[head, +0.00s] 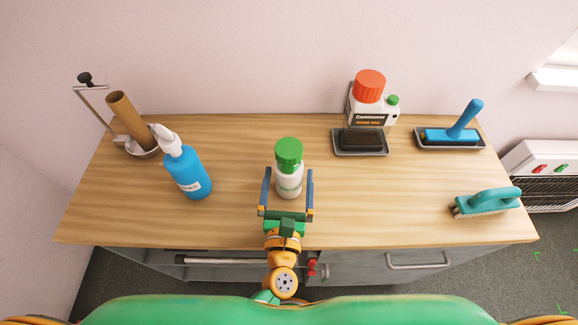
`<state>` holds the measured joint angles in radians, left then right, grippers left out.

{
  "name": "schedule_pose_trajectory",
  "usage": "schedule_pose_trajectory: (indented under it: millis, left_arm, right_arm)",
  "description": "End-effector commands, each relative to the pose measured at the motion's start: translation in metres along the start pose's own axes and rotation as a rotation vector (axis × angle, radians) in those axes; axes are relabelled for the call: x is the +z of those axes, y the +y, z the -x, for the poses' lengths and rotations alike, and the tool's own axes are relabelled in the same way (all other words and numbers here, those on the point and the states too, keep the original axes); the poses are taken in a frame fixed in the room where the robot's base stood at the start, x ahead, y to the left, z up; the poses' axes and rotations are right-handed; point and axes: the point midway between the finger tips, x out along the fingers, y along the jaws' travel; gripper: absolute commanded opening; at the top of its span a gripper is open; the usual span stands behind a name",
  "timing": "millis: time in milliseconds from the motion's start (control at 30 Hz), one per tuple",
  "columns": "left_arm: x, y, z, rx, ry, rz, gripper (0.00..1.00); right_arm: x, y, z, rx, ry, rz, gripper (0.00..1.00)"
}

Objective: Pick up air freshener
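A white bottle with a green cap (289,183), which looks like the air freshener, stands upright near the front middle of the wooden counter. One gripper (288,174) reaches in from the bottom middle of the head view. It appears to be my left one, since its arm bends off to the lower left. Its two blue fingers are open, one on each side of the bottle, with a small gap visible on both sides. My other gripper is not in view.
A blue pump bottle (187,173) stands left, near a cardboard tube (126,113) in a holder. A red-capped container (371,103) and a dark sponge on a tray (360,140) are behind right. A blue-handled brush (457,128) and teal brush (487,202) lie right.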

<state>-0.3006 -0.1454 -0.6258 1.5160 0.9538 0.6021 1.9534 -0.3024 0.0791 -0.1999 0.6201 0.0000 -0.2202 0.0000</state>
Motion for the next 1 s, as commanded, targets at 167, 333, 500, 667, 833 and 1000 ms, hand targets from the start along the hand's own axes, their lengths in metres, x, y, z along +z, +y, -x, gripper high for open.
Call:
schedule_pose_trajectory:
  millis: [167, 333, 500, 667, 833, 1000]
  left_arm:
    - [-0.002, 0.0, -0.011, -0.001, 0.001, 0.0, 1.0]
    - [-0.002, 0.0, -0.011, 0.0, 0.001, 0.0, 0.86]
    - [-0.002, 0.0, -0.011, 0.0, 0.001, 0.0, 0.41]
    - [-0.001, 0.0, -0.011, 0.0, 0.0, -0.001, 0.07]
    - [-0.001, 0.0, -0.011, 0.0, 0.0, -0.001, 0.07]
    - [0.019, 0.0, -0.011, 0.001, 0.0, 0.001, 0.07]
  right_arm:
    - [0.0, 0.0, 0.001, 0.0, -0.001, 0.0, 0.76]
    - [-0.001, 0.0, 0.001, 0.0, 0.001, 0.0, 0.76]
    - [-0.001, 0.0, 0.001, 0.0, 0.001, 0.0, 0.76]
    - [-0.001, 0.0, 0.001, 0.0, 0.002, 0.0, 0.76]
    - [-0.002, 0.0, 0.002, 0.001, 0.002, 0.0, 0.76]
    - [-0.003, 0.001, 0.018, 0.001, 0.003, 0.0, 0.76]
